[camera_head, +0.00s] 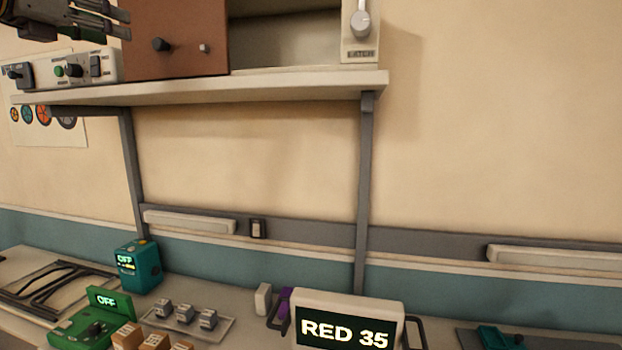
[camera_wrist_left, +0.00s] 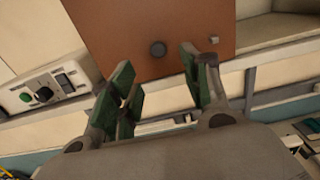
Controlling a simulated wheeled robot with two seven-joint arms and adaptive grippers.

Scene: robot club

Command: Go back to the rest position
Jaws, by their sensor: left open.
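My left gripper (camera_head: 112,22) is at the top left of the head view, in front of the brown cabinet door (camera_head: 175,40) and above the shelf. In the left wrist view its green-padded fingers (camera_wrist_left: 165,85) stand apart with nothing between them. The door's dark round knob (camera_wrist_left: 157,49) shows beyond the fingers, apart from them. The door covers the left part of the cabinet, and the part to its right is open and looks empty. My right gripper is not in view.
The shelf (camera_head: 300,87) stands on grey posts above the bench. A control panel (camera_head: 62,70) with switches sits at its left. A latch panel (camera_head: 360,30) is at its right. Below are a teal box (camera_head: 138,266), a green device (camera_head: 80,328) and a display reading RED 35 (camera_head: 345,332).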

